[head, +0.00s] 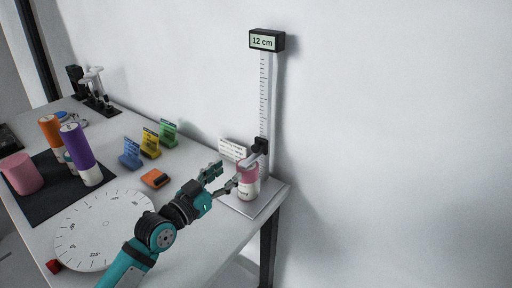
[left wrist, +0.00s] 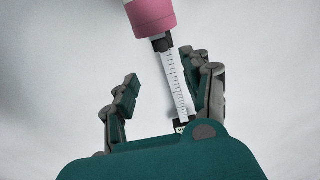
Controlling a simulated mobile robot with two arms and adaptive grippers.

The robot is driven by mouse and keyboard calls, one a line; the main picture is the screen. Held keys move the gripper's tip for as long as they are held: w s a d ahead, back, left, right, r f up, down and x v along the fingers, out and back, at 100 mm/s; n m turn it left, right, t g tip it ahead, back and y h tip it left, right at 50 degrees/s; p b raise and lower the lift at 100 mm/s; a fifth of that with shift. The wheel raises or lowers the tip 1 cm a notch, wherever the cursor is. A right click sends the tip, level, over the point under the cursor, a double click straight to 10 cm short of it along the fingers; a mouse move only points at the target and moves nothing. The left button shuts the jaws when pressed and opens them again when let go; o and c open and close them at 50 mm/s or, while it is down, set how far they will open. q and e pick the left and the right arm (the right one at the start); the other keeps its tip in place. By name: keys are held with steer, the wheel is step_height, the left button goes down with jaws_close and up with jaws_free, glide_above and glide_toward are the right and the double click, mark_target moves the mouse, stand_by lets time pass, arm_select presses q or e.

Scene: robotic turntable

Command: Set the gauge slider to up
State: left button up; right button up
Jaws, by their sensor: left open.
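The height gauge stands at the right end of the table, with a vertical ruler (head: 264,95) and a display (head: 266,41) reading 12 cm. Its black slider (head: 260,147) is low on the ruler, with its grey arm over a pink-and-white can (head: 247,182). In the left wrist view the slider (left wrist: 162,44), ruler (left wrist: 176,85) and can (left wrist: 150,14) appear upside down. My left gripper (head: 224,177) is open and empty, just left of the can and below the slider. Its fingers (left wrist: 166,78) appear either side of the ruler in the wrist view. Any contact is unclear.
A round white dial (head: 104,228) lies at the table's front. An orange block (head: 155,179), several coloured card stands (head: 150,144) and a black mat (head: 45,205) with cans are to the left. A white wall is behind; space right of the gauge is clear.

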mark_target(254, 150)
steer(key=s+f+g+b, duration=0.1)
steer(key=s+f, duration=0.1)
steer(key=s, duration=0.4)
arm_select(q)
steer(key=b+x, duration=0.1)
steer(key=x, duration=0.3)
steer(key=b+x, duration=0.1)
steer(key=x, duration=0.3)
steer(key=b+x, duration=0.1)
steer(key=x, duration=0.3)
steer(key=shift+w+f+b, duration=0.3)
steer(key=shift+f+b, duration=0.05)
steer(key=shift+b+x, duration=0.35)
steer(key=shift+x, duration=0.6)
steer(key=shift+a+r, duration=0.1)
steer(key=shift+r, duration=0.05)
steer(key=c, duration=0.8)
jaws_close()
arm_select(e)
steer(key=shift+t, duration=0.3)
steer(key=w+f, duration=0.4)
steer(key=shift+d, duration=0.1)
